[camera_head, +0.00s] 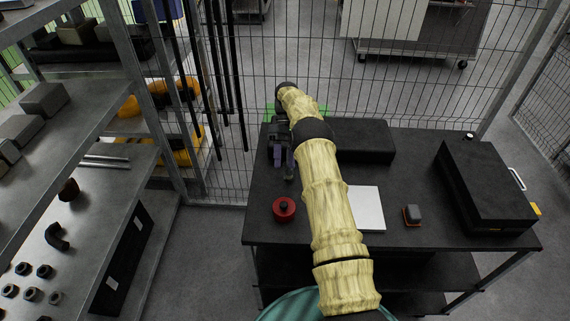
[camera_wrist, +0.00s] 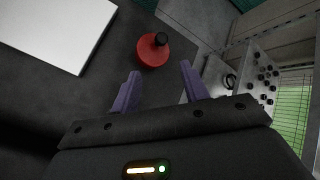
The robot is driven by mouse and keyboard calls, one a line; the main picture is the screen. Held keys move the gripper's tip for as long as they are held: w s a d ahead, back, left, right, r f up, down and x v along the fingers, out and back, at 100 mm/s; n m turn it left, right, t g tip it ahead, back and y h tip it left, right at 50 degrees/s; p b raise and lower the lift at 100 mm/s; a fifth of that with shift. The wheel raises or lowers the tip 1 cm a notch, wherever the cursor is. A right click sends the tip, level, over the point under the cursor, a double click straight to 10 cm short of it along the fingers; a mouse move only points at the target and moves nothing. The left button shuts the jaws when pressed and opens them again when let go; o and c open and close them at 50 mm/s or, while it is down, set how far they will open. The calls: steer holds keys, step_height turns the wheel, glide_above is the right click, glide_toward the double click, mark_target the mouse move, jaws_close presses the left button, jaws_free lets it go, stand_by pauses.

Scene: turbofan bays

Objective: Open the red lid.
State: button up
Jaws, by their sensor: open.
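The red lid (camera_head: 284,209) is round with a black knob on top. It rests on the dark table (camera_head: 262,228) near the table's left edge. In the wrist view the red lid (camera_wrist: 152,52) shows just beyond and between my fingertips, apart from them. My gripper (camera_head: 284,160) is above the left part of the table, behind the lid in the head view. In the wrist view its two purple fingers (camera_wrist: 160,82) are spread apart with nothing between them. Whatever lies under the lid is hidden.
A white flat panel (camera_head: 366,208) lies right of the lid, partly behind my arm. A small grey and orange block (camera_head: 412,215) and a large black case (camera_head: 486,186) lie farther right. A black box (camera_head: 362,141) stands at the back. Metal shelves (camera_head: 95,125) stand left, across a gap.

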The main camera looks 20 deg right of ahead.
steer(key=shift+d, duration=0.1)
stand_by(0.3)
steer(key=s+a+r+m+t+h+b, duration=0.1)
steer(key=s+a+r+m+t+h, duration=0.15)
steer(key=s+a+r+t, duration=0.35)
steer(key=s+a+r+m+t+b, duration=0.1)
steer(key=s+t, duration=0.4)
steer(key=s, duration=1.5)
steer(key=shift+r+m+h, duration=0.35)
steer(key=shift+r+m, duration=0.25)
steer(key=shift+m, duration=0.05)
steer(key=shift+w+a+b, duration=0.1)
steer(key=shift+b, duration=0.2)
